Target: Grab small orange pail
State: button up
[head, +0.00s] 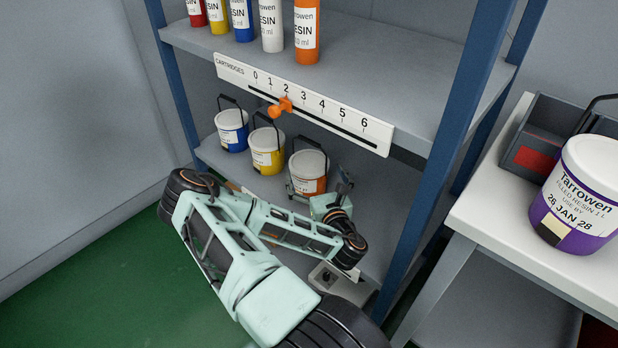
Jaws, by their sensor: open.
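The small orange pail (307,185) stands on the lower shelf in the head view. It is the right-hand one of three small pails, with a pale lid and a dark handle. My gripper (318,184) is open at the pail's front, with a finger seen on either side of its lower part. The gripper and wrist hide the pail's base. I cannot tell whether the fingers touch it.
A yellow pail (265,160) stands close on its left, with a blue pail (232,138) beyond. The upper shelf carries resin cartridges (307,40) and a scale strip (320,112) with an orange pointer (279,107). A blue post (440,150) and a purple bucket (575,215) are at right.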

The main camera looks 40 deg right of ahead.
aim_at(309, 161)
jog(key=shift+b+x, duration=0.85)
jog(key=shift+x, duration=1.85)
jog(key=shift+a, duration=0.1)
jog(key=shift+c, duration=0.6)
jog(key=c, duration=1.8)
jog(key=shift+w+r, duration=0.1)
jog(key=shift+r, duration=0.05)
jog(key=shift+c, duration=0.3)
